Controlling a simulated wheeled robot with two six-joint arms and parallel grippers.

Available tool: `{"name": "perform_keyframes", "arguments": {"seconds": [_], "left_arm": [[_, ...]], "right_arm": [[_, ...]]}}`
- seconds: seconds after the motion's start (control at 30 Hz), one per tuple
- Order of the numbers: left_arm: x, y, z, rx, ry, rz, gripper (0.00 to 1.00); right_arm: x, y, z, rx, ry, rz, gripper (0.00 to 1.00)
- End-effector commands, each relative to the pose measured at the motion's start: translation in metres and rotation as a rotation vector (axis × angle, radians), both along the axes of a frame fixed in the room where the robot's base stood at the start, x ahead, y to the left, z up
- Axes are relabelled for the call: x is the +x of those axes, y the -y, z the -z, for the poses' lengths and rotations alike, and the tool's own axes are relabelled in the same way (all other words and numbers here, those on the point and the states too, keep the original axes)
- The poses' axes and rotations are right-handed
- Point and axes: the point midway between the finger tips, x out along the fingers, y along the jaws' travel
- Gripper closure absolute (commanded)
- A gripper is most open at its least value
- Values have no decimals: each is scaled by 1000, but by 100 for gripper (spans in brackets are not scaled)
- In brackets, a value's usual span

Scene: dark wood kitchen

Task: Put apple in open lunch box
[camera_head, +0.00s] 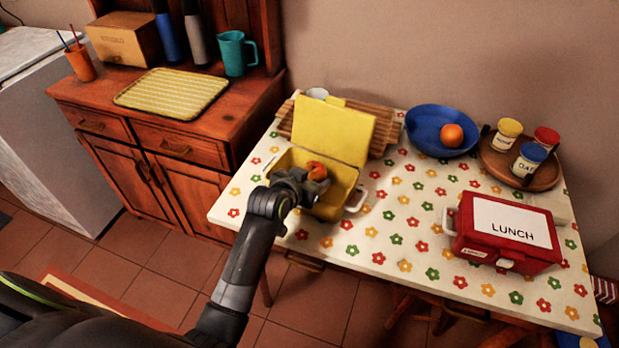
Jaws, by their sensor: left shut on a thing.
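A yellow lunch box (342,192) stands open on the flowered table, its lid (332,130) raised at the back. My left gripper (312,176) is over the box's opening, shut on a small red-orange apple (317,170). The apple shows at the fingertips, inside or just above the box; I cannot tell whether it touches the bottom. My arm and gripper hide part of the box's left front. My right gripper is not in view.
A closed red lunch box (508,232) stands at the right. A blue bowl (420,125) with an orange (452,135) and a round tray (545,178) with several jars are at the back. A slatted wooden board (390,133) lies behind the yellow box. The table's middle is clear.

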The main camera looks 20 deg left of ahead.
Motion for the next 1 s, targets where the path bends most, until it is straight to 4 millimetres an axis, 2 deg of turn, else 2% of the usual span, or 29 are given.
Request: {"name": "perform_keyframes", "arguments": {"seconds": [0.33,0.37,0.53,0.8,0.97,1.0], "left_arm": [[-1,0,11,0,-5,0,64],[-1,0,12,1,-8,-1,36],[-2,0,14,0,-14,0,15],[-3,0,15,1,-17,0,15],[-2,0,0,1,-13,0,15],[-7,-1,-1,0,-14,0,15]], "right_arm": [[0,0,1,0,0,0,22],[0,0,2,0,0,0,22],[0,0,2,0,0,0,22],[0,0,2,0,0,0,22],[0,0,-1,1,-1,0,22],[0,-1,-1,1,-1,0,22]]}}
